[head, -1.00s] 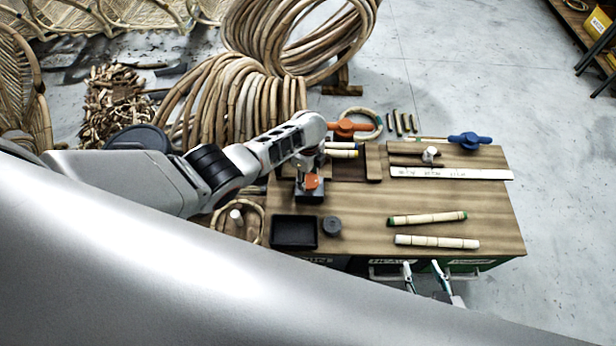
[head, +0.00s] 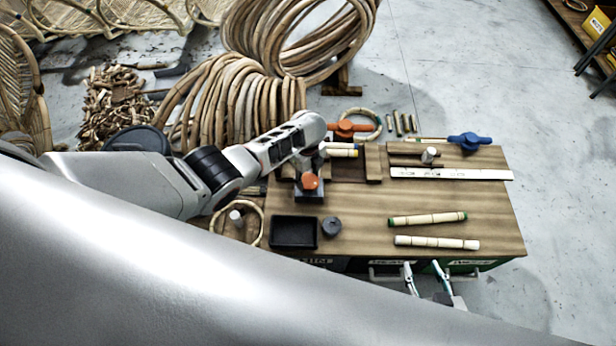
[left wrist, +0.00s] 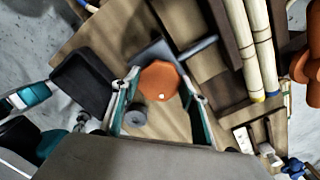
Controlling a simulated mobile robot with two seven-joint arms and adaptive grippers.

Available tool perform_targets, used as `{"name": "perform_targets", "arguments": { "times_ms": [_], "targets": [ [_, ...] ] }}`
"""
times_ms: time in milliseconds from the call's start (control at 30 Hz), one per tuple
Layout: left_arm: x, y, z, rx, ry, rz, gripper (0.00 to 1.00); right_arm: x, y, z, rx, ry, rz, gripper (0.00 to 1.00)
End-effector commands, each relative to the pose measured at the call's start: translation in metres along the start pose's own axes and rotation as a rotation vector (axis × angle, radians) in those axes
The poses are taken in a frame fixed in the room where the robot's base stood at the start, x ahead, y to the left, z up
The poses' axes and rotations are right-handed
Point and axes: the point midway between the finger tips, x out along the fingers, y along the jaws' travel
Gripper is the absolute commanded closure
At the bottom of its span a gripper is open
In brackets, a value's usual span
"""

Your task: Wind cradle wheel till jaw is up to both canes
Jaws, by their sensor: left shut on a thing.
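The orange cradle wheel (head: 310,181) is on a dark block at the bench's left side. My left gripper (left wrist: 160,88) is shut on the wheel (left wrist: 160,80), with one finger at each side. Two pale canes (head: 341,152) lie side by side in the wooden cradle; they also show in the left wrist view (left wrist: 254,50). A grey shaft (left wrist: 197,47) runs from the wheel's mount toward the wooden blocks beside the canes. I cannot tell whether the jaw touches both canes. My right gripper (head: 425,268) is open and empty at the bench's front edge.
A black tray (head: 294,232) and a dark round weight (head: 331,226) sit near the wheel. Two loose canes (head: 428,219) (head: 437,242) lie at the front right. A white ruler (head: 451,173) and a blue-handled part (head: 470,141) lie behind. The bench between is clear.

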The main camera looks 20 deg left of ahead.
Motion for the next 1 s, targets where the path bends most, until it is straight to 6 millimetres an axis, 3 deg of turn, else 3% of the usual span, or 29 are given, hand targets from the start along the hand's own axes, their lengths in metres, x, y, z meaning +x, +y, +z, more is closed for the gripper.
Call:
{"name": "perform_targets", "arguments": {
  "times_ms": [33,67,100,567,767,1000],
  "targets": [
    [0.002,0.002,-0.003,0.002,0.004,0.003,0.78,0.0,0.0,0.001,0.0,-0.001,0.0,0.6],
    [0.002,0.002,-0.003,0.002,0.004,0.004,0.49,0.0,0.0,0.001,0.0,-0.001,0.0,0.6],
    [0.002,0.002,-0.002,0.002,0.004,0.003,0.4,0.0,0.0,0.001,0.0,-0.001,0.0,0.6],
    [-0.002,0.0,-0.001,0.0,0.002,0.0,0.4,0.001,0.001,0.002,-0.003,-0.003,0.001,0.6],
    [-0.017,-0.001,-0.002,0.0,0.004,-0.002,0.4,0.001,0.0,0.001,-0.001,-0.002,0.0,0.6],
    [-0.049,-0.001,-0.001,0.0,0.002,-0.003,0.4,0.0,0.0,0.001,0.0,-0.001,0.0,0.6]
  ]
}}
